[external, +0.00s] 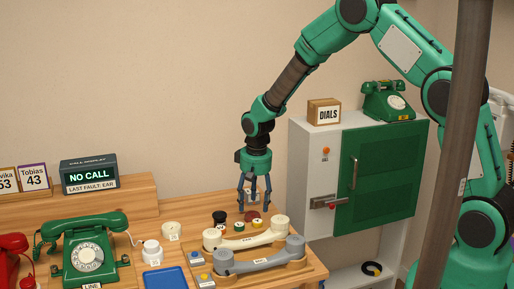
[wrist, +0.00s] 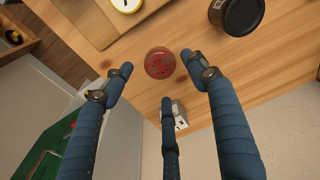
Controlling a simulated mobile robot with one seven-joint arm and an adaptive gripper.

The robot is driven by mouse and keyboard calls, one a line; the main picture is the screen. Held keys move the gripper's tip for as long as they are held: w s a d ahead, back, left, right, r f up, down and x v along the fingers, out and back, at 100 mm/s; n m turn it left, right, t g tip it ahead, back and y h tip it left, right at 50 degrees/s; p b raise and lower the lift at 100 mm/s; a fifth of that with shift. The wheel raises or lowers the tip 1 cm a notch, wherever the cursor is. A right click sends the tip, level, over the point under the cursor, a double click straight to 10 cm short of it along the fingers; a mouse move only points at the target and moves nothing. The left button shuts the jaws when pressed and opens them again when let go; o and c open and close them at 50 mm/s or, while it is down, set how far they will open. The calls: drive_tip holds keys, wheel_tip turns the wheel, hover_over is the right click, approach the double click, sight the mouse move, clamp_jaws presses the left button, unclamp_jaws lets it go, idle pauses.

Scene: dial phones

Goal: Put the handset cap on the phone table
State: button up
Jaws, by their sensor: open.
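A round dark red cap with small holes (wrist: 159,63), which looks like the handset cap, lies on the wooden table (wrist: 145,105) in the wrist view. In the external view the red cap (external: 252,215) shows behind the handsets, partly hidden by my gripper. My gripper (external: 254,207) points down over the back of the phone table (external: 190,208). Its three blue fingers are spread and empty in the wrist view (wrist: 160,84), with the cap between and beyond the fingertips. I cannot tell the exact height of the gap.
A cream handset (external: 245,233) and a grey handset (external: 260,258) lie in front of my gripper. A black cup (external: 219,216) stands close to its left. A green phone (external: 88,252), white jar (external: 152,251) and blue tray (external: 165,280) stand left. A cabinet (external: 308,185) is close at right.

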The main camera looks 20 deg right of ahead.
wheel_tip(320, 180, up, 8)
drive_tip(key=p, duration=0.1)
drive_tip(key=shift+s+p, duration=0.3)
drive_tip(key=shift+s, duration=0.1)
drive_tip(key=shift+d, duration=0.1)
idle(0.5)
wheel_tip(320, 180, up, 14)
drive_tip(key=t, duration=0.1)
hover_over(255, 216)
drive_tip(key=s+d, duration=0.4)
drive_tip(key=d, duration=0.4)
drive_tip(key=s+d+r+m+t, duration=0.1)
drive_tip(key=s+d+r, duration=0.9)
drive_tip(key=r, duration=0.2)
drive_tip(key=s+d+r, duration=0.2)
drive_tip(key=s+d, duration=0.1)
drive_tip(key=s, duration=0.5)
drive_tip(key=s+d+r+t, duration=0.1)
drive_tip(key=s+d, duration=0.3)
drive_tip(key=s, duration=0.4)
drive_tip(key=s+d+r+m+t, duration=0.1)
drive_tip(key=s+d+r, duration=0.2)
drive_tip(key=s, duration=0.5)
drive_tip(key=shift+d+r, duration=0.25)
drive_tip(key=shift+d, duration=0.05)
